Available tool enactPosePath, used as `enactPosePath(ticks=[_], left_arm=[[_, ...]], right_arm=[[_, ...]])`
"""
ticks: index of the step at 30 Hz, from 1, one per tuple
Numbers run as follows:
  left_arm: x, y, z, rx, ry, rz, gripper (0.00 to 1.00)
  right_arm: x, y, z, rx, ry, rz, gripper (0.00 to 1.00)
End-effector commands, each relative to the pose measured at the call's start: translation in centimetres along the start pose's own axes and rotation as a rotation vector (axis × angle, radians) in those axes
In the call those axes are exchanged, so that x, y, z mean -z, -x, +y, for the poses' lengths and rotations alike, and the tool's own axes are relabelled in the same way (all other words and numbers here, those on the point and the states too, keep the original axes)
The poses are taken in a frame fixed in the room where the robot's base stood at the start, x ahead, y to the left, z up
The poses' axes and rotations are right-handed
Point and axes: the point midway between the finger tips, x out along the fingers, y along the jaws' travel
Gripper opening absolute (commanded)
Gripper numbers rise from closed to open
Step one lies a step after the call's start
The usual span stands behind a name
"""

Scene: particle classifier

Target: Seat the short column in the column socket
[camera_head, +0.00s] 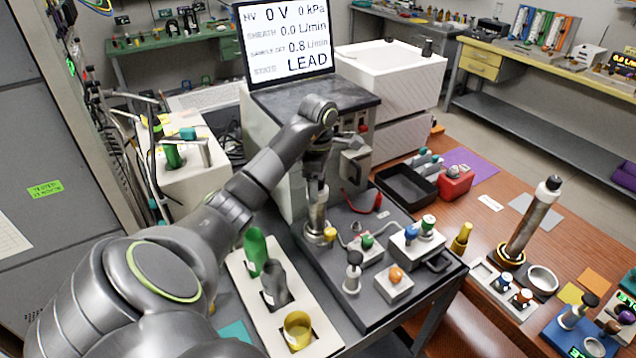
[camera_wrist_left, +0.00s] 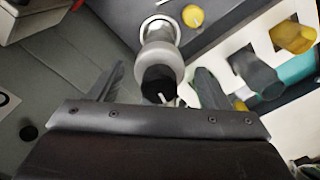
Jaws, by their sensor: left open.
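The short column (camera_head: 317,212) is a silver cylinder standing upright at the left side of the black platform, in front of the instrument box. In the left wrist view the column (camera_wrist_left: 161,55) has a grey body and a black top, and its far end sits within a pale ring, which looks like the column socket (camera_wrist_left: 158,24). My left gripper (camera_head: 317,180) is above the column's top in the head view. In the left wrist view its fingers (camera_wrist_left: 160,80) are apart, one on each side of the black top, with gaps visible. My right gripper is not in view.
A white rack with green, grey and yellow vessels (camera_head: 298,330) stands left of the platform (camera_head: 375,310). Small knobbed blocks (camera_head: 394,284) crowd the platform. A taller column (camera_head: 530,220) stands on the wooden table at right. The instrument box (camera_head: 300,120) is close behind.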

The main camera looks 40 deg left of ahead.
Motion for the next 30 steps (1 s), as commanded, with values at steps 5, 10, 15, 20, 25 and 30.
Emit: enactPosePath(ticks=[5, 10, 15, 20, 25, 30], left_arm=[[0.0, 2.7, 0.0, -0.001, 0.0, 0.0, 0.71], [0.0, 4.8, 0.0, -0.001, 0.0, 0.0, 0.71], [0.0, 6.8, 0.0, -0.001, 0.0, 0.0, 0.71], [0.0, 8.7, 0.0, -0.001, 0.0, 0.0, 0.71], [0.0, 10.5, 0.0, 0.0, 0.0, 0.0, 0.71], [0.0, 11.3, 0.0, 0.0, 0.0, 0.0, 0.71]], right_arm=[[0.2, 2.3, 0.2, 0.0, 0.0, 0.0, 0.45], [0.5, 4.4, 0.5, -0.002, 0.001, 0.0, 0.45], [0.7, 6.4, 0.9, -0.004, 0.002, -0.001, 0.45], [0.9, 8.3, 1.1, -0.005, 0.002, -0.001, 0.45], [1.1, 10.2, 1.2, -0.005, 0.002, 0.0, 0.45], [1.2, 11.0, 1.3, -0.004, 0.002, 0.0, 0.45]])
